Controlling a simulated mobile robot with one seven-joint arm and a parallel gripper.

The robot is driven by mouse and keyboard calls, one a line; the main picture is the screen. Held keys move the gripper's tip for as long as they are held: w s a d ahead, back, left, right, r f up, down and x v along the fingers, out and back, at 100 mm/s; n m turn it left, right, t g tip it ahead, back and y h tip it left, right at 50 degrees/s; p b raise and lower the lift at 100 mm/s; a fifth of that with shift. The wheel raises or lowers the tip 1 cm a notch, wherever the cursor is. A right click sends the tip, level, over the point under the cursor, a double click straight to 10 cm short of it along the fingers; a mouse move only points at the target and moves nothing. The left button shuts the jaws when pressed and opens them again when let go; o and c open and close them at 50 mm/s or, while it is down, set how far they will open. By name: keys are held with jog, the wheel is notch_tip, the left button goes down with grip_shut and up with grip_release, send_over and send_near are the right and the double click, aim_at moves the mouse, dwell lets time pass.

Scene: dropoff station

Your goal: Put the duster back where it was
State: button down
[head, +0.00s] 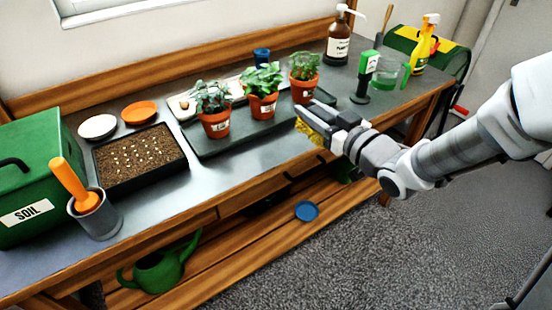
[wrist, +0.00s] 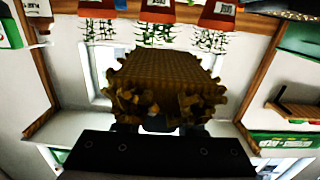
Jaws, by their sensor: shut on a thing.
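The duster (head: 305,132) is a yellow, shaggy piece at the end of my gripper (head: 318,122), over the front edge of the bench. In the wrist view the duster (wrist: 168,85) fills the middle as a brownish-yellow ribbed block with a ragged fringe. My gripper (wrist: 160,135) is shut on it; the fingertips are mostly hidden behind it. In the head view my gripper is in front of three potted plants (head: 262,105), apart from them.
On the bench (head: 215,175) stand a seed tray (head: 140,160), a green soil box (head: 30,185), a grey cup (head: 97,215) with an orange handle, a pump bottle (head: 338,45), a green-topped stand (head: 366,72) and a yellow spray bottle (head: 424,47). A watering can (head: 160,268) sits on the lower shelf.

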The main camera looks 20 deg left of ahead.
jog(key=shift+s+a+f, duration=0.1)
jog(key=shift+a+f, duration=0.15)
jog(key=shift+f, duration=0.1)
jog(key=b, duration=0.5)
send_over(269, 144)
notch_tip(269, 144, down, 7)
jog(key=shift+r, duration=0.15)
jog(key=shift+f+b, duration=0.6)
jog(key=shift+f, duration=1.35)
jog(key=shift+f, duration=0.1)
jog(key=c, duration=0.5)
grip_release()
jog(key=shift+d+r, duration=0.15)
jog(key=shift+r, duration=0.05)
jog(key=p+v, duration=0.2)
jog(key=v, duration=0.9)
jog(key=shift+s+d, duration=0.3)
